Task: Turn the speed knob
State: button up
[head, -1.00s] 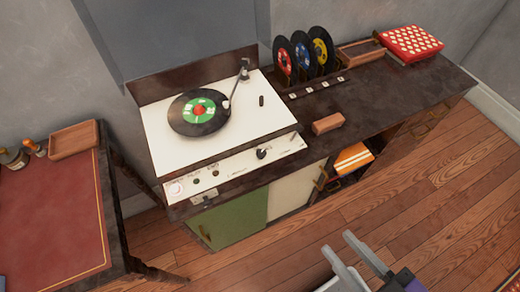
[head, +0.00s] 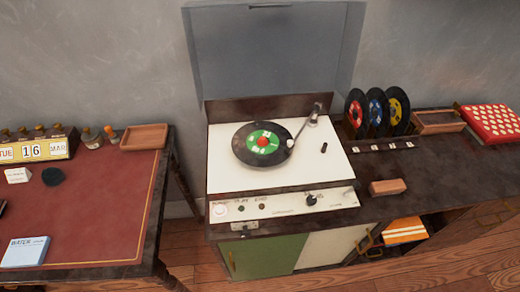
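The record player (head: 225,170) stands on a dark cabinet, with its grey lid raised behind it. A black record with a green and red label (head: 263,144) lies on the platter. The tonearm (head: 305,125) reaches over to the record's right edge. A cream control panel (head: 283,205) runs along the front. A black knob with a small lever (head: 311,199) sits on its right part; I cannot read its lettering to confirm it is the speed knob. A pale round knob and small dark buttons are at the panel's left. My gripper is not in view.
A red-topped desk (head: 90,215) stands at the left with a calendar (head: 38,148) and a wooden tray (head: 145,137). Upright records (head: 377,110), a brown block (head: 388,187) and a red patterned box (head: 492,123) are on the cabinet's right. Wooden floor shows in front.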

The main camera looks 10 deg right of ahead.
aim_at(311, 200)
jog(key=k+j, duration=0.15)
jog(key=k, duration=0.25)
jog(key=k+j+z, duration=0.15)
jog(key=k, duration=0.3)
